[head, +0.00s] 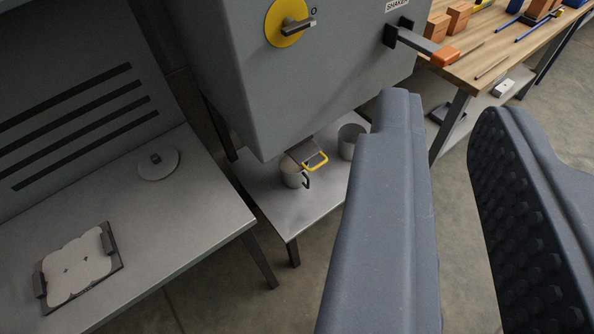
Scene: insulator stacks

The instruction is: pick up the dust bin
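Two small grey round containers stand on a low metal table under the grey cabinet. One container with a dark handle (292,177) is below a chute with a yellow loop handle (316,161), which partly covers it. The other, an open-topped grey container (348,143), is just to its right, partly behind my left finger. I cannot tell which of them is the dust bin. My gripper (442,108) is open and empty, its fingers large in the right foreground. Both containers are beyond and left of it, apart from the fingers.
The grey cabinet (225,75) overhangs the low table (300,212). Its dark lever with an orange tip (445,56) sticks out to the right. A wooden workbench (480,66) with blocks and tools is at upper right. A grey bench (190,225) at left holds a plate fixture (78,265).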

